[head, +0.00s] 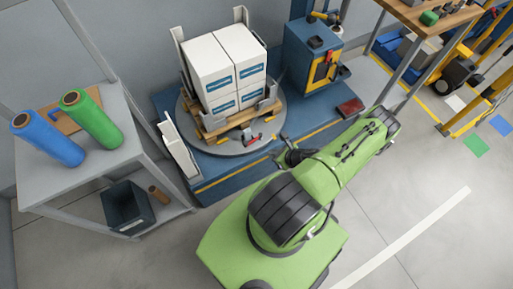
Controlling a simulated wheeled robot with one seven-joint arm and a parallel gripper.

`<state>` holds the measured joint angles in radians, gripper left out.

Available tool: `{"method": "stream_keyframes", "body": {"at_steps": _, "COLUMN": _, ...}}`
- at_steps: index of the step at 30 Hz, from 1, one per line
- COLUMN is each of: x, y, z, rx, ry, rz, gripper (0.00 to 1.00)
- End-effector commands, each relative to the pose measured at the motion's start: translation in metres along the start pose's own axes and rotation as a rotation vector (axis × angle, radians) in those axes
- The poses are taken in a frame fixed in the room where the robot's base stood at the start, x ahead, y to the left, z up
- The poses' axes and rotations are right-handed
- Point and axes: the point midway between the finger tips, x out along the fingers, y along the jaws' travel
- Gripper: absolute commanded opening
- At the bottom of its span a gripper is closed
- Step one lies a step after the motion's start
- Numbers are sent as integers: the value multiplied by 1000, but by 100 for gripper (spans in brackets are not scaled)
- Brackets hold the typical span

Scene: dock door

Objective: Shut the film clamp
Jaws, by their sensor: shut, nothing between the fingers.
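A small clamp with a red lever (254,138) sits at the front edge of the round grey turntable (230,148), in front of the loaded pallet. It is too small to tell how far its lever or jaw stands open. My gripper (279,158) is dark and small in this view, just to the right of and nearer than the clamp, by the turntable's front right edge. A gap shows between gripper and clamp. The gripper is shut and empty. My green arm reaches out to the right and folds back toward the turntable, and its wrist partly hides the fingers.
White boxes (222,65) stand on a wooden pallet (208,132) on the turntable. A blue control cabinet (304,60) stands behind right. A grey shelf (85,165) with blue film roll (48,140) and green film roll (92,118) stands left.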

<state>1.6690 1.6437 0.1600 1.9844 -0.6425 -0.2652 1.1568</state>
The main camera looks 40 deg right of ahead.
Motion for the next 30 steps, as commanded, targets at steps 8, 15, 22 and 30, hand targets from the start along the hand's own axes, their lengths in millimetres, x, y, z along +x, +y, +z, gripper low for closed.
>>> {"method": "stream_keyframes", "body": {"at_steps": 8, "x": 55, "y": 2, "z": -1, "rx": -9, "ry": 0, "rz": 6, "gripper": 0}}
{"method": "stream_keyframes", "body": {"at_steps": 15, "x": 105, "y": 2, "z": 4, "rx": -12, "ry": 0, "rz": 6, "gripper": 0}}
{"method": "stream_keyframes", "body": {"at_steps": 22, "x": 125, "y": 2, "z": 25, "rx": -10, "ry": 2, "rz": 6, "gripper": 0}}
{"method": "stream_keyframes", "body": {"at_steps": 30, "x": 126, "y": 2, "z": 27, "rx": -9, "ry": 2, "rz": 5, "gripper": 0}}
